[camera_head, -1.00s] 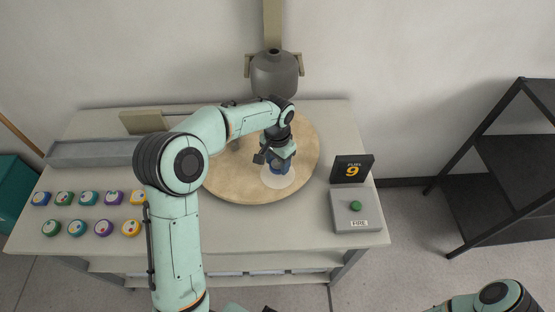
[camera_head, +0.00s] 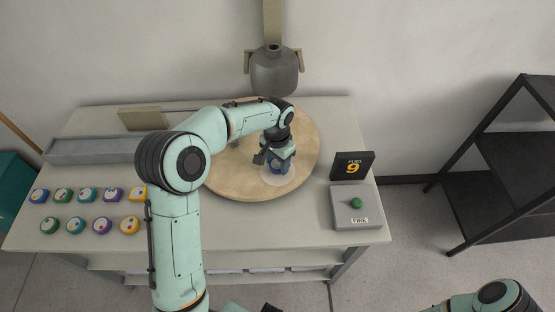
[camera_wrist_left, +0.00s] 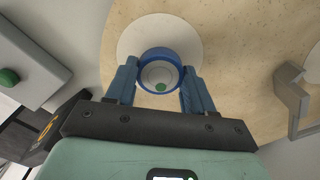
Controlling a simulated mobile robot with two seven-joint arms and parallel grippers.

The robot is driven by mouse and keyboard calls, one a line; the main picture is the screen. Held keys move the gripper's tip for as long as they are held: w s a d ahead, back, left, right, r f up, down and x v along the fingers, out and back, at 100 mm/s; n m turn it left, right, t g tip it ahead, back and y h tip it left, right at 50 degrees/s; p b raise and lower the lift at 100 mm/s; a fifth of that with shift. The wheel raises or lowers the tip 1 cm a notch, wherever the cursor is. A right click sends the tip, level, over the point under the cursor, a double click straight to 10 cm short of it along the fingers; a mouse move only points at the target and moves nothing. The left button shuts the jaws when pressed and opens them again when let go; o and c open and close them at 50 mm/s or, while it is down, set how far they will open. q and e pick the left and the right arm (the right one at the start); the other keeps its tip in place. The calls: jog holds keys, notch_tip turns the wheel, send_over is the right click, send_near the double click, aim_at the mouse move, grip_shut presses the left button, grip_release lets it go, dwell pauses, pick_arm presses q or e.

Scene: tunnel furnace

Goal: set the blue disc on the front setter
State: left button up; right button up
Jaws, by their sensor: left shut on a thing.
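The blue disc (camera_wrist_left: 170,56) has a blue rim and a pale top with a green dot. It lies between the blue fingers of my left gripper (camera_wrist_left: 160,85), which is shut on it. The disc is over a white round setter (camera_wrist_left: 128,40) near the front edge of the round tan turntable (camera_head: 225,180). I cannot tell whether the disc touches the setter. In the head view my left gripper (camera_head: 276,168) points down at this setter (camera_head: 292,181) and hides the disc. My right gripper cannot be made out.
Several coloured discs (camera_head: 88,195) stand in two rows at the table's left. A grey tray (camera_head: 90,151) lies behind them. A grey bracket (camera_wrist_left: 292,100) stands on the turntable. A grey vessel (camera_head: 274,72) hangs behind.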

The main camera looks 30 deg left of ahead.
pick_arm(q)
jog(key=shift+f, duration=0.45)
pick_arm(e)
jog(key=shift+s+f, duration=0.15)
jog(key=shift+f, duration=0.1)
pick_arm(q)
jog(key=shift+f+b, duration=0.3)
jog(key=shift+f, duration=0.1)
pick_arm(e)
jog(key=shift+s+f, duration=0.1)
jog(key=shift+f, duration=0.1)
pick_arm(q)
jog(key=o, duration=1.1)
jog(key=shift+o, duration=0.2)
jog(key=shift+r, duration=0.1)
notch_tip(320, 180, up, 13)
jog(key=p, duration=0.1)
jog(key=shift+r+p, duration=0.15)
jog(key=shift+p, duration=0.2)
pick_arm(e)
jog(key=shift+w+r, duration=0.7)
jog(key=shift+r, duration=0.35)
